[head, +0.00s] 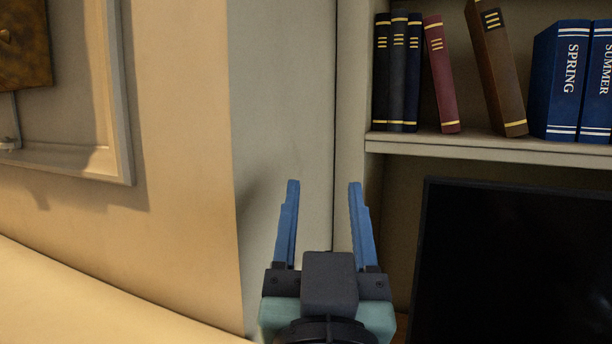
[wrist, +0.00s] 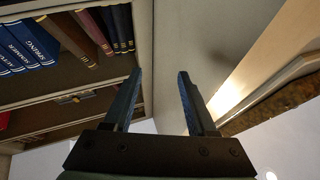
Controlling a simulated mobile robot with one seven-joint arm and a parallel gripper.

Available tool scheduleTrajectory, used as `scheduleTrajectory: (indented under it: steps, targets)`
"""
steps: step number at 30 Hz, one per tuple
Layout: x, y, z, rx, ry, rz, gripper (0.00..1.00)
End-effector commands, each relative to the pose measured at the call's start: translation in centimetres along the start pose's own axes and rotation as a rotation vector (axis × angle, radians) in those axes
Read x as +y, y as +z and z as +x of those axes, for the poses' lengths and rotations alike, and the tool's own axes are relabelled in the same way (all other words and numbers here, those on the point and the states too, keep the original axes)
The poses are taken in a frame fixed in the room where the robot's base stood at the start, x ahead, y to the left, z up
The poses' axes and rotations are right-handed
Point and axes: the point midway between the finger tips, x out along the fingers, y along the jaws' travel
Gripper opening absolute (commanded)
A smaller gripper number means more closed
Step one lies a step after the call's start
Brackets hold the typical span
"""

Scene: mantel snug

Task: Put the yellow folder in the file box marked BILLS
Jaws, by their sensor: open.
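My gripper (head: 324,184) is open with nothing between its two blue fingers. In the head view it is raised in front of the pale side panel of a bookcase. In the wrist view the gripper (wrist: 158,74) points up toward the same panel, with book shelves to its left. I see no yellow folder and no file box marked BILLS in either view.
A bookcase shelf (head: 480,145) at the right holds dark, red and brown books and blue volumes marked SPRING (head: 560,80) and SUMMER (head: 597,80). A black screen (head: 515,260) stands below it. A wall with a pale framed panel (head: 125,100) is at the left.

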Motion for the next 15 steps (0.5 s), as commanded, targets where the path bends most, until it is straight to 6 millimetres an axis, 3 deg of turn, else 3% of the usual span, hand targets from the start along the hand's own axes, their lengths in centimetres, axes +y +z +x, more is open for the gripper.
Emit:
scheduleTrajectory:
  steps: [1, 3, 6, 9, 15]
  targets:
    - [-0.7, -4.0, -0.4, 0.111, -0.016, -0.002, 0.57]
    - [-1.2, -8.0, -1.2, 0.227, -0.029, -0.007, 0.57]
    - [-1.6, -11.6, -2.3, 0.335, -0.039, -0.01, 0.57]
    - [-1.8, -13.1, -2.9, 0.381, -0.043, -0.011, 0.57]
    - [-1.8, -13.2, -3.0, 0.386, -0.044, -0.011, 0.57]
